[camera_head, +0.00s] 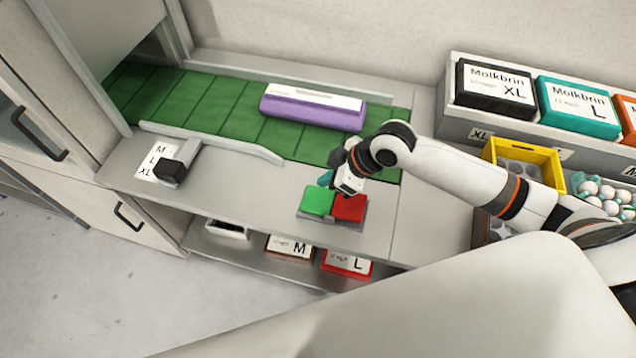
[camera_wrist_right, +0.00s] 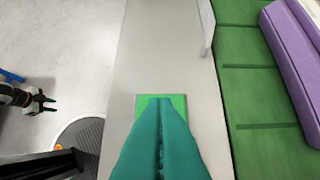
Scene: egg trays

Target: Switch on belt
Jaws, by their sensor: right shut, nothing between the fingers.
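The green conveyor belt (camera_head: 215,107) runs across the back of the counter. A green button (camera_head: 318,201) and a red button (camera_head: 350,208) sit side by side on a grey plate at the counter's front. My right gripper (camera_head: 326,178) is shut and empty, its teal fingers pointing down just behind the green button. In the right wrist view, the shut fingers (camera_wrist_right: 160,104) cover most of the green button (camera_wrist_right: 179,102); I cannot tell whether they touch it. My left gripper (camera_wrist_right: 42,103) shows small at the left there, fingers apart over the floor.
A purple egg carton (camera_head: 312,109) lies on the belt. A size selector (camera_head: 178,160) with a black knob stands left of the buttons. Carton boxes (camera_head: 494,87), a yellow crate (camera_head: 524,150) and eggs (camera_head: 604,197) are at the right. The counter between selector and buttons is clear.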

